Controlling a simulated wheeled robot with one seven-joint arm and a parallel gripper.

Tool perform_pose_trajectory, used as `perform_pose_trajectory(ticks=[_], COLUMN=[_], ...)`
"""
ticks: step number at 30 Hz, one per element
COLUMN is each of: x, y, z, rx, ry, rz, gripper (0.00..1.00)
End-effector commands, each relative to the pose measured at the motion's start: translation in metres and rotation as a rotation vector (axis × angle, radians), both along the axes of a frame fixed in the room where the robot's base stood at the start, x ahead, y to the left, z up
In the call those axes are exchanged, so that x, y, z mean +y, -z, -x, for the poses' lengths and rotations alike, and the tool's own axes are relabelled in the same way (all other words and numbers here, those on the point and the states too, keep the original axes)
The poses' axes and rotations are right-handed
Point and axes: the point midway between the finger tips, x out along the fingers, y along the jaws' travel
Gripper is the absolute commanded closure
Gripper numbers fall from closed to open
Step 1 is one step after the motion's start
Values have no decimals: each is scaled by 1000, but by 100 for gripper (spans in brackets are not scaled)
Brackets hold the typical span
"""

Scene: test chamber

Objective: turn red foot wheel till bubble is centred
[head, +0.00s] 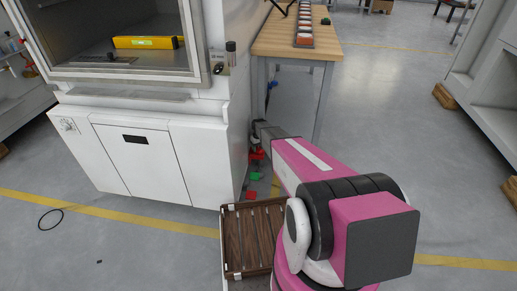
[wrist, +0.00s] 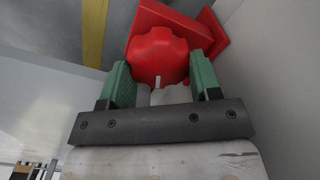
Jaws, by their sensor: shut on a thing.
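A red foot wheel (wrist: 158,55) with a lobed rim and a small white mark sits between the green fingers of my gripper (wrist: 163,85) in the wrist view. The fingers are shut on it from both sides. A red foot plate (wrist: 205,30) shows behind the wheel. In the head view the red wheel (head: 257,155) is small, low at the right side of the white cabinet (head: 150,160), beside my gripper (head: 257,146). A yellow level (head: 146,42) with a green vial lies inside the cabinet's chamber; the bubble is too small to make out.
A wooden-topped bench (head: 275,40) stands close behind, leaving a narrow gap. Open floor (head: 390,110) lies to the right.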

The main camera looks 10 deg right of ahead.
Motion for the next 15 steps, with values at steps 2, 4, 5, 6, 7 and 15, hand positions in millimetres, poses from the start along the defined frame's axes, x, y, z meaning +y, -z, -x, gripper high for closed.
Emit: perform_pose_trajectory(ticks=[2,4,5,6,7,15], x=[0,-1,-1,-1,-1,-3], y=[-1,-1,-1,-1,-1,-1], z=[0,0,0,0,0,0], rx=[0,0,0,0,0,0], ry=[72,138,167,205,233,476], rz=[0,0,0,0,0,0], gripper=[66,66,66,66,66,66])
